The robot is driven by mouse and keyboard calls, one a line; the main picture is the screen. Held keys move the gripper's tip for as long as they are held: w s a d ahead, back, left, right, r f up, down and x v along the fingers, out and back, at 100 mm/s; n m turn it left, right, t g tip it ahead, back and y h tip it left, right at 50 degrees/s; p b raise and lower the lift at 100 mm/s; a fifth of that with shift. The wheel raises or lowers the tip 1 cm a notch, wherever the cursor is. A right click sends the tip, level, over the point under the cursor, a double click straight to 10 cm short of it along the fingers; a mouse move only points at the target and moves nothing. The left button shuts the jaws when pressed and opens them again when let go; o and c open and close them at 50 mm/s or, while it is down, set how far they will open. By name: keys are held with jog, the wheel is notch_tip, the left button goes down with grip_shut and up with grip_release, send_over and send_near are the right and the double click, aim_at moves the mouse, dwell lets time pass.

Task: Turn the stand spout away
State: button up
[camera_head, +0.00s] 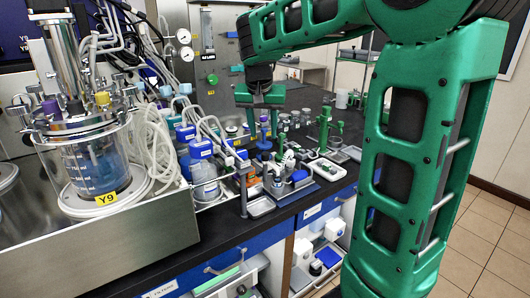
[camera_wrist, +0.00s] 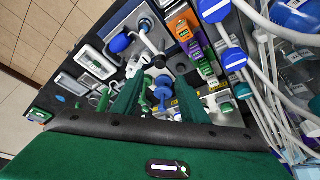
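A slim grey upright stand (camera_head: 243,187) with a short side arm near its top rises by the counter's front edge. I take this arm to be the spout, but its exact direction is too small to tell. In the wrist view a metal fitting with a pale bent arm (camera_wrist: 150,42) shows at the top, beside a blue knob (camera_wrist: 121,43); I cannot tell if it is the same stand. My gripper (camera_head: 262,118) points down over the crowded counter, behind and right of the stand.
A glass bioreactor (camera_head: 95,160) with coiled tubing stands at left. Blue-capped bottles (camera_head: 203,172) stand left of the stand. Orange and purple boxes (camera_wrist: 185,28) lie close to the fitting. Small trays (camera_head: 327,169) and green-topped items crowd the right. Little bare counter is free.

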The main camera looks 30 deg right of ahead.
aim_at(265, 154)
jog(key=x, duration=1)
jog(key=shift+w+d+f, duration=0.1)
jog(key=shift+w+f, duration=0.2)
jog(key=shift+c, duration=0.4)
